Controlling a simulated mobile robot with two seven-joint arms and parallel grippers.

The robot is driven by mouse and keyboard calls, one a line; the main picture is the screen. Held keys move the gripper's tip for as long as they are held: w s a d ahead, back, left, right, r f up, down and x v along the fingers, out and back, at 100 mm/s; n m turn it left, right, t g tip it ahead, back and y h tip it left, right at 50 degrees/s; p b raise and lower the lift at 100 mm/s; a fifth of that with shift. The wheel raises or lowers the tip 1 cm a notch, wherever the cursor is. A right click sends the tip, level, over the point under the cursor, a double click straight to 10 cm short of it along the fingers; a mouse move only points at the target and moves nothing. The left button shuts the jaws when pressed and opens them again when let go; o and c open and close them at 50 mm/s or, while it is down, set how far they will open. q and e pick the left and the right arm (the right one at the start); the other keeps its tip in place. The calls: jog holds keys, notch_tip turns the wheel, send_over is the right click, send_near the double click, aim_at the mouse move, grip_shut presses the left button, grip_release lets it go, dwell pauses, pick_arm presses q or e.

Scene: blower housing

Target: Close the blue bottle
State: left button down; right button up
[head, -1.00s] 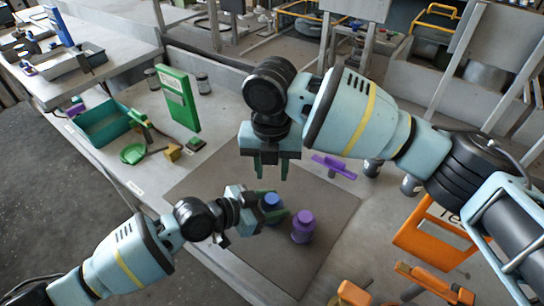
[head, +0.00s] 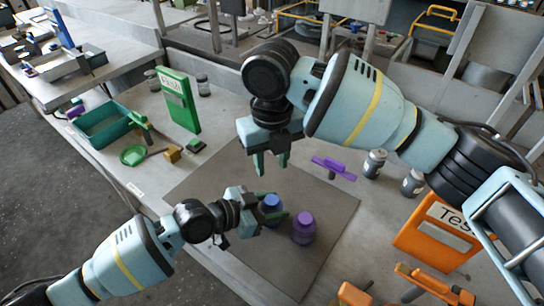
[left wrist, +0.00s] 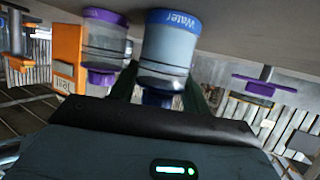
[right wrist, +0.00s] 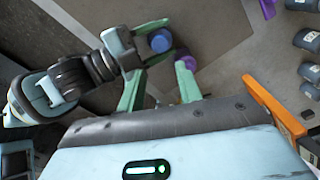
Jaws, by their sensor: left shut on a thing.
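The blue bottle (head: 272,203) stands upright above the grey mat, held by my left gripper (head: 270,209), which is shut around its sides. In the left wrist view the bottle (left wrist: 168,45) appears upside down, with a "Water" band and a dark blue cap at its lower end. Its round blue top (right wrist: 160,42) shows in the right wrist view; I cannot tell how tightly the cap sits. My right gripper (head: 271,165) is open and empty above the bottle, fingers pointing down.
A purple-capped bottle (head: 303,228) stands on the mat (head: 215,195) close to the right of the blue one.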

aim_at(272, 199)
notch_tip(272, 199, down, 12)
jog(key=shift+r, duration=0.2)
dwell(0.4)
jog(key=c, duration=0.7)
jog(key=m, duration=0.6)
jog(key=shift+m, duration=0.3)
jog(key=shift+c, duration=0.2)
jog(key=o, duration=1.1)
